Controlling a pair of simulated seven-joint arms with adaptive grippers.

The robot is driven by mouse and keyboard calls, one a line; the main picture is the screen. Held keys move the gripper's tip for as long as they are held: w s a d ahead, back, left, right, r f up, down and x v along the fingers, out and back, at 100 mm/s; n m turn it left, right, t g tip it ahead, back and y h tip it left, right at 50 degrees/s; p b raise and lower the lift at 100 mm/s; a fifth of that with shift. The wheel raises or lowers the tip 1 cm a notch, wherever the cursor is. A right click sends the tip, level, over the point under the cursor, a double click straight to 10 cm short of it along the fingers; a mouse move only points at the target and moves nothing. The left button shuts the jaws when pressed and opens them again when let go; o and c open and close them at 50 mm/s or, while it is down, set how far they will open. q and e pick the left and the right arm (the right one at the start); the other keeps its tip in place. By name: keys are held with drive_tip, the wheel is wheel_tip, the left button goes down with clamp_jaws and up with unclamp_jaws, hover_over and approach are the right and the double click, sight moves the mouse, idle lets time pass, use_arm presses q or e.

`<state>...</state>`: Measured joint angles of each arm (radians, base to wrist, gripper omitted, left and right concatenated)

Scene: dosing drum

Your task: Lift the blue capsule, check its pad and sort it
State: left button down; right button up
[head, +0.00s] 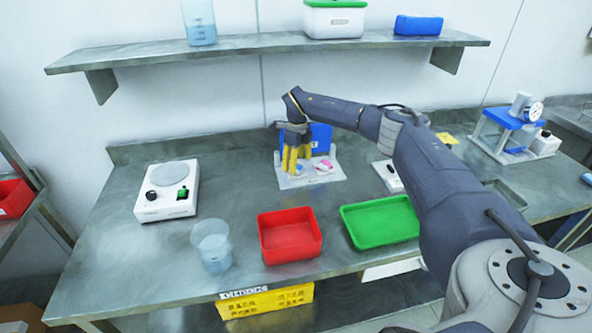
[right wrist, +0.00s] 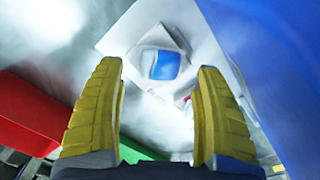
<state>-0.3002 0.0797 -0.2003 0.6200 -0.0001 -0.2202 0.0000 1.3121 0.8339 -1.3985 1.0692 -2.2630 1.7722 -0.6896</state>
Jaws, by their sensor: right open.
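My right gripper (head: 296,168) has yellow fingers and hangs over the left part of a pale plate (head: 297,183) at the back of the bench. In the right wrist view its fingers (right wrist: 159,70) are apart with nothing between them. A rounded blue piece, which looks like the blue capsule (right wrist: 162,64), shows beyond the fingertips on a white surface. In the head view the fingers mostly hide it. A pink-and-white piece (head: 323,166) lies to the right on the plate. No pad can be made out. My left gripper is not in view.
A blue upright panel (head: 321,139) stands close behind the gripper. A red tray (head: 291,254) and a green tray (head: 384,240) sit in front. A beaker (head: 212,248) and a white device with a round plate (head: 168,205) are left. A gauge press (head: 515,130) stands right.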

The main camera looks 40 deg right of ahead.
drive_tip(key=shift+f, duration=1.2)
drive_tip(key=shift+c, duration=0.3)
drive_tip(key=c, duration=0.9)
